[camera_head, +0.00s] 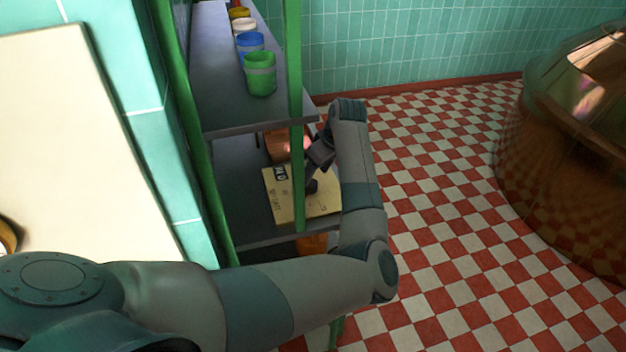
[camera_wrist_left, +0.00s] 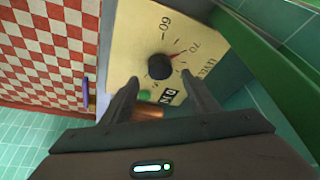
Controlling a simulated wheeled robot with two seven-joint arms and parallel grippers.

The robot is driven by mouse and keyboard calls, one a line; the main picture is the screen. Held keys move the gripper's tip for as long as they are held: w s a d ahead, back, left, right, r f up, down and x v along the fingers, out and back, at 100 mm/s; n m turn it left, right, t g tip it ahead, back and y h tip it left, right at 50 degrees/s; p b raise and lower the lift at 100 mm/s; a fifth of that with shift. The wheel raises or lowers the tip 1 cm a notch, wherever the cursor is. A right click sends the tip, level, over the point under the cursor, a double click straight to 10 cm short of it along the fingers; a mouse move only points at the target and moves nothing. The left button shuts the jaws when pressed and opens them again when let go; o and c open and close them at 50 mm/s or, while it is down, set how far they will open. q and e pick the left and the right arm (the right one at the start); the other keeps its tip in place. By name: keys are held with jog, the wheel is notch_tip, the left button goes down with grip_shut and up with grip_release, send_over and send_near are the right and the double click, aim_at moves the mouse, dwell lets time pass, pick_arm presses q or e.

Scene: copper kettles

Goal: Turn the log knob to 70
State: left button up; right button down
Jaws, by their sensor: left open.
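The log knob (camera_wrist_left: 160,67) is a black round knob on a cream panel (camera_wrist_left: 133,45) in the left wrist view. A red pointer beside it lies between the printed 60 and 70, closer to the 70. A green spot and a dark label are on the panel below the knob. In the head view the cream panel (camera_head: 287,206) lies on a shelf, and the knob is hidden there. My left gripper (camera_head: 312,186) is over the panel. Its open fingers (camera_wrist_left: 160,78) show on either side just below the knob; I cannot tell whether they touch it. My right gripper is not in view.
Green posts (camera_head: 297,120) frame the shelf close to my left arm. Several paint pots, including a green pot (camera_head: 261,75), stand on the upper shelf (camera_head: 215,90). A copper object (camera_head: 277,146) sits behind the panel. A large copper kettle (camera_head: 570,160) stands right; checkered floor between is clear.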

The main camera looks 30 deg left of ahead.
pick_arm(q)
jog(key=w+b+v, duration=0.1)
jog(key=b+v, duration=0.2)
jog(key=v, duration=1)
jog(key=shift+s, duration=0.5)
